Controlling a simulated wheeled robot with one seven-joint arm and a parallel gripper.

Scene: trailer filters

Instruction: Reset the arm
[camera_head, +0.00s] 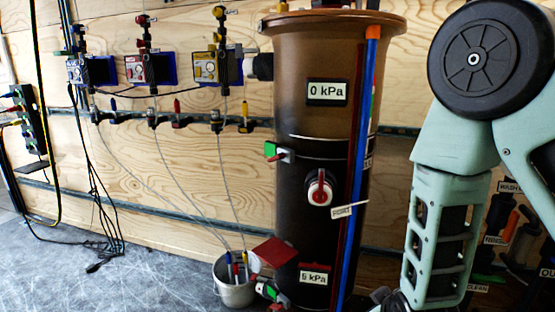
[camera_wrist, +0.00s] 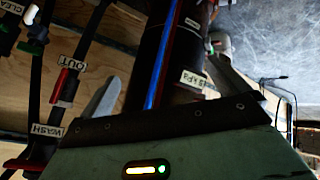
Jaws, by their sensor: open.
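My gripper (camera_wrist: 165,72) shows in the wrist view as two grey fingers spread apart above a green housing. It is open, and nothing is visible between the fingers except the brown filter column behind them. My green arm (camera_head: 440,240) hangs down at the right of the head view, with a large black round joint at the top. Its lower end leaves the bottom of the frame, so I cannot make out the gripper there.
The tall brown filter column (camera_head: 310,190) stands close left of my arm. A grey bucket (camera_head: 236,291) with tubes stands on the floor beside it. Coloured pump boxes (camera_head: 145,70) hang on the wooden wall. Labelled pipes (camera_wrist: 68,85) run at the left in the wrist view. The floor at left is mostly clear.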

